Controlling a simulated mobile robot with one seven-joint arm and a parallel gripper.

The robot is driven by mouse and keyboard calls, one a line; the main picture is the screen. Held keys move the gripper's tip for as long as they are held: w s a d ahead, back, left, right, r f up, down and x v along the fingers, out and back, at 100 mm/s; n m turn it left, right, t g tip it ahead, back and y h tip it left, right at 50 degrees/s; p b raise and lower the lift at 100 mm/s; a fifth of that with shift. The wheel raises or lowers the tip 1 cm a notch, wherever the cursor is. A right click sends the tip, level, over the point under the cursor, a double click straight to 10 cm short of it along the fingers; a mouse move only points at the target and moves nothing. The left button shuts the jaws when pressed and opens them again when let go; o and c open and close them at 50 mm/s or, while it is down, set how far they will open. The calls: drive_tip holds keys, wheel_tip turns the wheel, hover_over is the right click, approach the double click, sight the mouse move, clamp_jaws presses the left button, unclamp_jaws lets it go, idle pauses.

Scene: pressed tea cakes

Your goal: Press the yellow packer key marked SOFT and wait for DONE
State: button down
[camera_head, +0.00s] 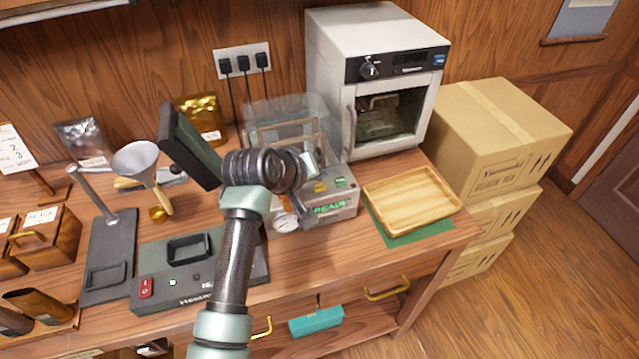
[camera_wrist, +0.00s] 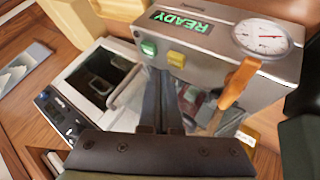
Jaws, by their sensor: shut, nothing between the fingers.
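The packer (camera_head: 334,207) is a grey metal box on the bench; its green display reads READY, also legible in the wrist view (camera_wrist: 180,21). The yellow key (camera_wrist: 176,59) sits beside a green key (camera_wrist: 148,47) on its face. Both keys also show small in the head view, yellow (camera_head: 320,187) and green (camera_head: 341,183). Any lettering on the keys is too small to read. My gripper (camera_wrist: 162,75) is shut and empty, its fingertips close to the keys, just below them in the wrist view. I cannot tell whether they touch. In the head view my arm hides the fingers.
A round dial gauge (camera_wrist: 264,38) and an orange lever (camera_wrist: 237,84) are on the packer. A wooden tray (camera_head: 412,193) lies to its right, with a white oven (camera_head: 372,30) behind. Clear panels (camera_head: 290,112) stand behind the packer. Cardboard boxes (camera_head: 500,130) stand at the right.

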sight(318, 194)
idle(0.4)
drive_tip(key=shift+f+b, duration=0.45)
drive_tip(key=shift+b, duration=0.15)
drive_tip(key=shift+f+b, duration=0.45)
drive_tip(key=shift+b, duration=0.05)
idle(0.5)
idle(0.3)
drive_tip(key=shift+r+p, duration=0.5)
drive_tip(key=shift+r, duration=0.4)
wheel_tip(318, 194, up, 5)
drive_tip(key=shift+p, duration=1.25)
